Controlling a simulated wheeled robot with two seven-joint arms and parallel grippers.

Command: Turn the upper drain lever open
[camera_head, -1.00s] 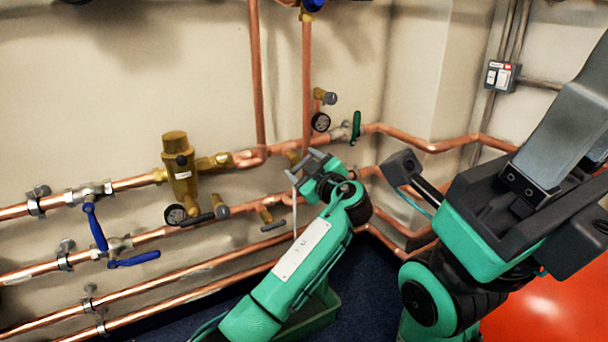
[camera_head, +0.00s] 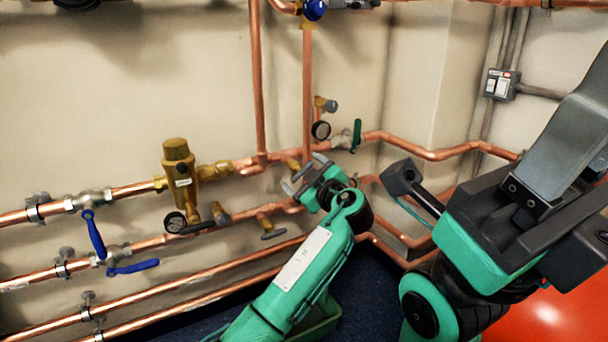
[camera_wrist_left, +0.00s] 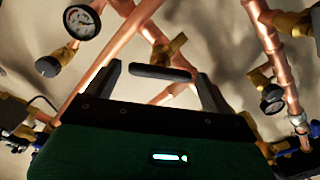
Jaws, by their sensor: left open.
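The upper drain is a brass valve (camera_head: 293,164) under the upper copper pipe, just behind my left gripper in the head view. Its brass body (camera_wrist_left: 173,46) and dark flat lever (camera_wrist_left: 160,73) show in the left wrist view. My left gripper (camera_head: 303,174) is open in front of it. In the wrist view the lever lies crosswise between the two fingers (camera_wrist_left: 161,84), with a gap seen at each side; depth and contact cannot be told. In the head view the gripper hides most of this lever. My right arm is at the right; its jaw state is unclear.
A lower brass drain with a grey lever (camera_head: 273,234) sits below left. Blue levers (camera_head: 95,235) and a brass regulator (camera_head: 180,175) are at the left. Copper pipes run close around the gripper.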

